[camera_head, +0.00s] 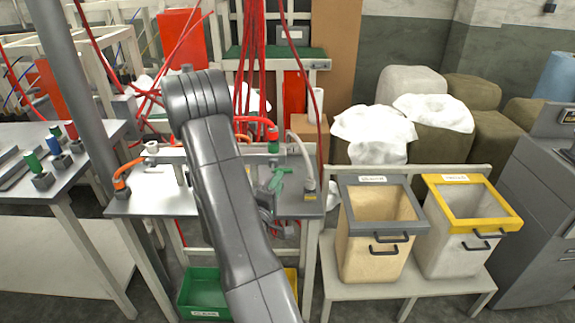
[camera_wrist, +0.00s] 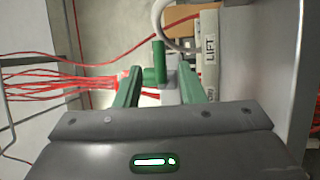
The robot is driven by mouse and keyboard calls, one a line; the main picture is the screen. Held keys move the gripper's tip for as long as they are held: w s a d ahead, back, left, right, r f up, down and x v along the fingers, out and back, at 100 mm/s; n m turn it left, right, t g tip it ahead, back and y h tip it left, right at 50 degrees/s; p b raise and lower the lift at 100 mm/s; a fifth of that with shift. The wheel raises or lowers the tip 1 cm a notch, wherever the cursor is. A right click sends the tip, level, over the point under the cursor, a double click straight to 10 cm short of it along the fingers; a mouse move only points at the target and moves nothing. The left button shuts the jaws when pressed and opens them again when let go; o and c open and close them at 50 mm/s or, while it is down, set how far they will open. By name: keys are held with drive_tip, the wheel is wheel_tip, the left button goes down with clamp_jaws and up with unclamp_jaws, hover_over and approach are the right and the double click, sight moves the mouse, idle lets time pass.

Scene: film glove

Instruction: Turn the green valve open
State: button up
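In the wrist view a green L-shaped handle (camera_wrist: 154,66) shows ahead, between and just beyond my fingertips. My gripper (camera_wrist: 158,80) is open, with its two green fingers apart on either side of the handle. I see no clear contact, and the handle's lower part is hard to make out. In the head view my grey arm crosses the middle of the table and largely hides the gripper.
Red hoses (camera_head: 262,70) hang behind the table (camera_head: 140,205). A white panel marked LIFT (camera_wrist: 209,45) stands close to the right finger. A grey-rimmed bin (camera_head: 376,240) and a yellow-rimmed bin (camera_head: 455,245) stand to the right. A green crate (camera_head: 203,290) lies below.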

drive_tip(key=p+x, duration=0.1)
drive_tip(key=x, duration=0.6)
drive_tip(key=shift+w+d, duration=0.15)
drive_tip(key=shift+w, duration=0.25)
drive_tip(key=shift+r, duration=0.1)
clamp_jaws()
